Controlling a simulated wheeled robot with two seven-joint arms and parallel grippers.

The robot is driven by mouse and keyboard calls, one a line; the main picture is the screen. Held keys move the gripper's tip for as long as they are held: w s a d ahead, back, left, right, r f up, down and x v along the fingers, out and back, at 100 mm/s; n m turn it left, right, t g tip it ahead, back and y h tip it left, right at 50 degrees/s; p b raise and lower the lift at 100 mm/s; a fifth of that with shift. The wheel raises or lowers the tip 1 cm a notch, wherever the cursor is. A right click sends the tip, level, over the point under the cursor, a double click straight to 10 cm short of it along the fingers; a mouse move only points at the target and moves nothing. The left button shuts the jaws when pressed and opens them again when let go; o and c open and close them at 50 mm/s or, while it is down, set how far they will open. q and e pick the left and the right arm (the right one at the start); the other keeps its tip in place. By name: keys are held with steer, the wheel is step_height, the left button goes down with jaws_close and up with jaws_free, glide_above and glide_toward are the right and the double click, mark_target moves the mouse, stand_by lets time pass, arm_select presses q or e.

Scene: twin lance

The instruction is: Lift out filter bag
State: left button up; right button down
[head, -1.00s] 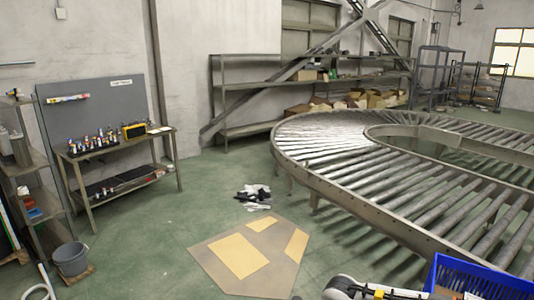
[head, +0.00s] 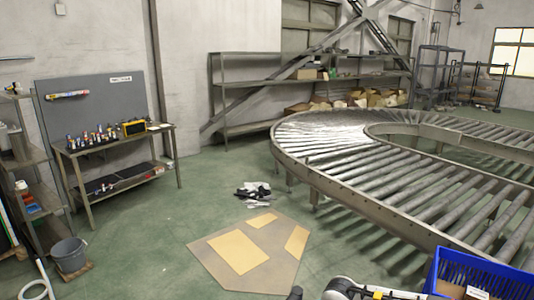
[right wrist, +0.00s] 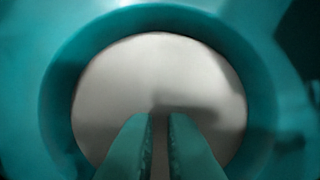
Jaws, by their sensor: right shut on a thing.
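In the right wrist view a teal round rim (right wrist: 60,95) surrounds a pale, whitish round surface (right wrist: 150,75), which looks like the filter bag. The two fingers of my right gripper (right wrist: 160,118) reach in over the lower part of the rim. They are nearly together, with a thin pale strip of the bag between them, so the gripper is shut on it. A soft shadow falls across the right half of the pale surface. The bag and its housing cannot be made out in the head view. My left gripper is not in view.
A roller conveyor (head: 330,185) curves across the right. A blue crate (head: 480,270) is at the bottom right. A workbench (head: 115,145) and grey bucket (head: 70,255) stand at the left. A brown floor mat (head: 215,275) and dark-and-white items (head: 255,191) lie on open green floor.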

steer(key=shift+s+f, duration=0.1)
steer(key=shift+f, duration=0.2)
steer(key=r+p, duration=0.1)
steer(key=r, duration=0.2)
steer(key=r+p, duration=0.2)
steer(key=r, duration=0.1)
steer(key=shift+w, duration=0.2)
step_height(320, 180, up, 16)
steer(key=p, duration=0.6)
steer(key=shift+r+p, duration=0.15)
steer(key=shift+p, duration=0.15)
step_height(320, 180, up, 11)
steer(key=p, duration=0.4)
steer(key=shift+r, duration=0.2)
stand_by(0.4)
steer(key=shift+f, duration=0.1)
